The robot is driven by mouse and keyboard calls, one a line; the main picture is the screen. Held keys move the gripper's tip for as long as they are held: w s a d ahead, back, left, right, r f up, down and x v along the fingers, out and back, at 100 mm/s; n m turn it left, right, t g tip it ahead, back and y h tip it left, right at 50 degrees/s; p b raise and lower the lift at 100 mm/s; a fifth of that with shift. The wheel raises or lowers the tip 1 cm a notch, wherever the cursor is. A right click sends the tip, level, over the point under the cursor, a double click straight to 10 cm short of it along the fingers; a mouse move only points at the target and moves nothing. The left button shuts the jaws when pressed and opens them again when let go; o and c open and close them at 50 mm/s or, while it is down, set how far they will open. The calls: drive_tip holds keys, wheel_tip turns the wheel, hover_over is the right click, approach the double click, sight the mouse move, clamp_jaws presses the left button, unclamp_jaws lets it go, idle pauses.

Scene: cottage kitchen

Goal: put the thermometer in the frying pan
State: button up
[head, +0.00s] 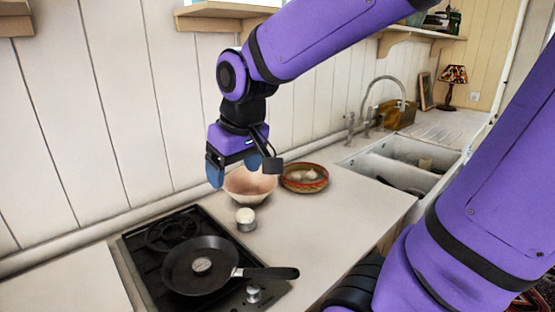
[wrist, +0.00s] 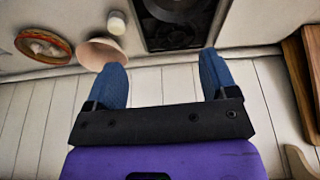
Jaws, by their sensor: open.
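The black frying pan (head: 178,279) sits on the hob in the head view, its handle pointing right. A small round pale disc (head: 202,265) lies flat inside the pan; it looks like a dial thermometer, but its face is too small to read. My gripper (head: 242,172) is open and empty, with blue fingers, high above the counter behind the pan and near the wall. In the wrist view its fingers (wrist: 162,65) are spread wide with nothing between them. The pan and the disc are not clearly visible in the wrist view.
The black gas hob (head: 140,247) has a small silver-topped piece (head: 254,292) at its front right. A white-topped jar (head: 245,219), a pinkish bowl (head: 248,185) and a patterned dish (head: 304,178) stand to the right. Counter (head: 340,220) farther right is clear, before the sink (head: 400,165).

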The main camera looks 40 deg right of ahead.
drive_tip(key=s+d+r+t, duration=0.1)
drive_tip(key=s+r, duration=0.3)
drive_tip(key=s, duration=0.6)
drive_tip(key=shift+d+r+m+t, duration=0.2)
drive_tip(key=shift+d+m+t, duration=0.2)
drive_tip(key=shift+w, duration=0.1)
drive_tip(key=shift+c, duration=0.4)
idle(1.1)
